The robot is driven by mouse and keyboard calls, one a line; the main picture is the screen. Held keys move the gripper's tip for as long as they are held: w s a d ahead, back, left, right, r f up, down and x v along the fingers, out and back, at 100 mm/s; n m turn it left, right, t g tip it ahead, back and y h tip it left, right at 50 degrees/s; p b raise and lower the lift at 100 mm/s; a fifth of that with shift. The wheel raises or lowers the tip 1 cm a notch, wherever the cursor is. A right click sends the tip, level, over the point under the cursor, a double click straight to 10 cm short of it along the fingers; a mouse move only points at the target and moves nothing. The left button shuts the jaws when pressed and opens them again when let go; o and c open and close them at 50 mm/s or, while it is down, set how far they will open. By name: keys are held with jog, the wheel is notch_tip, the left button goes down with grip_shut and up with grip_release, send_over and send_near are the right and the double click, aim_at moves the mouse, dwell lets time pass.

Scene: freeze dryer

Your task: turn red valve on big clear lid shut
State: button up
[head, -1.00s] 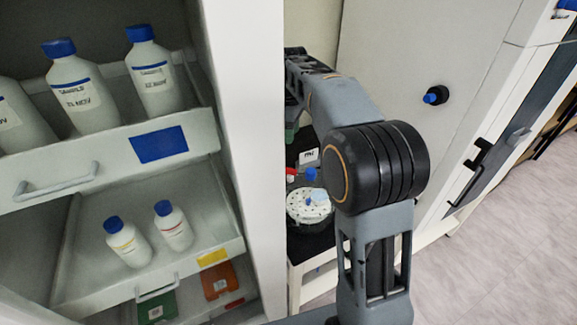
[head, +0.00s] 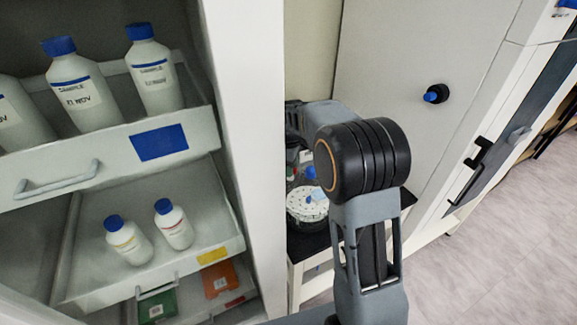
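A round white disc with dark holes (head: 307,205) sits on the small black-topped table (head: 318,241), low behind my arm. A blue part stands above it. A clear rim seems to surround the disc, but I cannot make out the big clear lid as a whole. A small red spot (head: 291,178) shows left of the blue part; I cannot tell whether it is the valve. My forearm reaches down behind my black elbow joint, over this table. My gripper is mostly hidden there, and its fingers cannot be made out.
A white cabinet with open drawers (head: 110,152) stands on the left, holding several blue-capped white bottles. A large white machine (head: 425,60) with a black and blue knob (head: 436,94) stands at the right. Floor (head: 500,240) is free at lower right.

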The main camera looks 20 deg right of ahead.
jog(key=shift+f, duration=0.15)
grip_shut()
dwell(0.4)
jog(key=shift+m, duration=0.3)
jog(key=m, duration=0.4)
jog(key=shift+p, duration=0.3)
jog(key=m, duration=0.4)
jog(key=shift+w+d+m, duration=0.1)
jog(key=shift+d+m, duration=0.05)
jog(key=shift+m, duration=0.15)
jog(key=m, duration=0.4)
jog(key=shift+d+p, duration=0.1)
jog(key=shift+p, duration=0.2)
jog(key=shift+m, duration=2.5)
